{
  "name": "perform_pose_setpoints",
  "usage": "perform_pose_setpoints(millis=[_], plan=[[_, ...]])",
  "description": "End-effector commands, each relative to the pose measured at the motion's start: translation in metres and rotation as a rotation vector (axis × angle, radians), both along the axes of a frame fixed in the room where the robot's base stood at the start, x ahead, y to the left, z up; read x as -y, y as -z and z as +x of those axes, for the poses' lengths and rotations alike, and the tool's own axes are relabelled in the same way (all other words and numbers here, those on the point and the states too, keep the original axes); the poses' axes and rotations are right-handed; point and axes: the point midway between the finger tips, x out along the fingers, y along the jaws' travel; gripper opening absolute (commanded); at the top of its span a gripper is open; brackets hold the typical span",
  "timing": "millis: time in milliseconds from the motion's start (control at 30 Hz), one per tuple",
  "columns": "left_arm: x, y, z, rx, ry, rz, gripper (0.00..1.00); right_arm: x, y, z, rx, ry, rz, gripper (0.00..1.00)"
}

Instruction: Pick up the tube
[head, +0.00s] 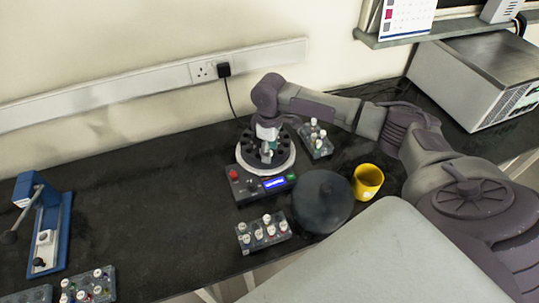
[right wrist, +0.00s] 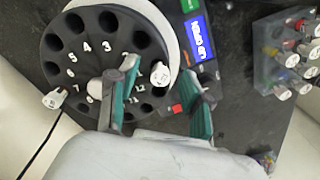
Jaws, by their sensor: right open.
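A white-capped tube (right wrist: 160,74) sits in the numbered dark rotor (right wrist: 92,24) of the centrifuge (head: 247,187), seen from above in the right wrist view. A second white-capped tube (right wrist: 56,97) is on the rotor's far left side. My right gripper (head: 268,152) is over the rotor in the head view. In the right wrist view its two green-padded fingers (right wrist: 166,88) are apart, with the first tube's cap between their tips, nearer the left finger. The gripper is open and holds nothing. The tube's body is hidden. My left gripper is not in view.
A dark round lid (head: 322,202) and a yellow mug (head: 367,182) stand right of the centrifuge. Tube racks stand in front (head: 262,234), behind right (head: 316,140) and front left (head: 88,287). A blue press (head: 62,235) is at left. The bench between is clear.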

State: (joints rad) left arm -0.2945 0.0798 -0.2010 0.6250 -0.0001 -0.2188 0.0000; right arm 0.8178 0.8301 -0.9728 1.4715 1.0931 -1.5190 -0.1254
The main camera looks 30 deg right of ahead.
Motion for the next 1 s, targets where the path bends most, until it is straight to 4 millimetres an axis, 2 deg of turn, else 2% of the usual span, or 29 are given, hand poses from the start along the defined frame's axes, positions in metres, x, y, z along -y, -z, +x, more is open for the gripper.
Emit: perform_pose_setpoints(millis=[100, 233, 500, 1000], plan=[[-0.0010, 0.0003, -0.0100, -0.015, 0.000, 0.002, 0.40, -0.0001, 0.0028, -0.0001, 0.000, -0.001, 0.000, 0.49], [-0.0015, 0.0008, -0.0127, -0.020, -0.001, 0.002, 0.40, 0.0000, 0.0027, 0.0000, 0.000, -0.001, 0.000, 0.49], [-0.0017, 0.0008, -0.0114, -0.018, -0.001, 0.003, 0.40, 0.0001, 0.0023, 0.0001, 0.000, 0.000, 0.000, 0.08], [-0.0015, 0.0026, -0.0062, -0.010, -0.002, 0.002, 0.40, 0.0001, -0.0037, 0.0008, 0.002, 0.000, 0.000, 0.07]])
